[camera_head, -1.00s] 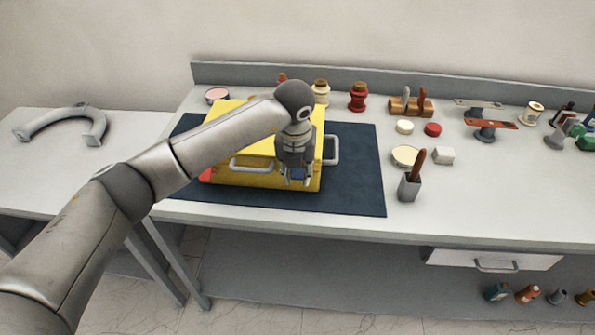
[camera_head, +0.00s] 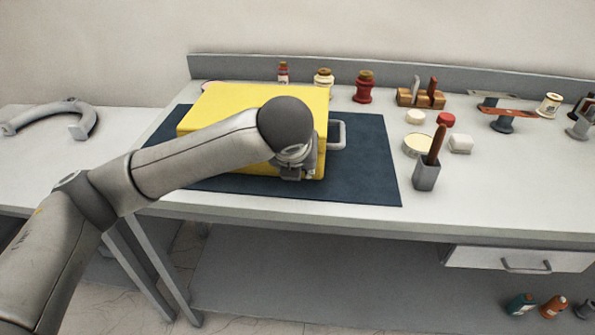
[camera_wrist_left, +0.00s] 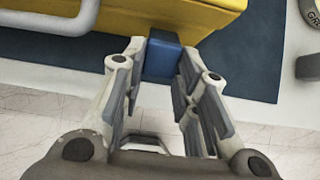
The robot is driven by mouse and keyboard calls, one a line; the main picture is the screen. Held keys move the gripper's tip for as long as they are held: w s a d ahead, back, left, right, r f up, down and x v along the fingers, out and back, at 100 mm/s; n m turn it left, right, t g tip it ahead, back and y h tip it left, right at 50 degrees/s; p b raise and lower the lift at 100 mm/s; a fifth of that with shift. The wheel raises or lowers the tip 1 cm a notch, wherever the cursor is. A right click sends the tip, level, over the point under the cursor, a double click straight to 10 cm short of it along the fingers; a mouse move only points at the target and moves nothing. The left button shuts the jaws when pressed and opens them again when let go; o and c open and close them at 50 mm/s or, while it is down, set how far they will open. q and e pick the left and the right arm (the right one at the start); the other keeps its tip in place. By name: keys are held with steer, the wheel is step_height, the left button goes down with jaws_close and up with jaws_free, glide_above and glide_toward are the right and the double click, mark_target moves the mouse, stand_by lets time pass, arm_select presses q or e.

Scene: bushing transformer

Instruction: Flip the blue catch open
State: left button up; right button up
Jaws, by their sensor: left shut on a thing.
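The yellow case (camera_head: 245,105) stands on the dark blue mat, its front partly hidden behind my left arm. The blue catch (camera_wrist_left: 161,57) shows in the left wrist view on the yellow case's front (camera_wrist_left: 195,18). It is hidden behind my wrist in the head view. My left gripper (camera_head: 298,176) is at the right part of the case's front. In the wrist view its fingers (camera_wrist_left: 163,52) are shut on the blue catch, one on each side. My right gripper is not in view.
The mat (camera_head: 365,170) is clear right of the case, beyond its grey side handle (camera_head: 338,134). A grey holder with a brown-handled tool (camera_head: 427,175), a white block (camera_head: 460,144) and red spools (camera_head: 364,87) stand farther right and behind.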

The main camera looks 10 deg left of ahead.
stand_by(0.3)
arm_select(q)
steer(key=o, duration=1)
steer(key=shift+o, duration=0.2)
steer(key=shift+s, duration=0.1)
steer(key=v, duration=1.2)
steer(key=shift+s+f, duration=0.1)
steer(key=shift+f, duration=0.05)
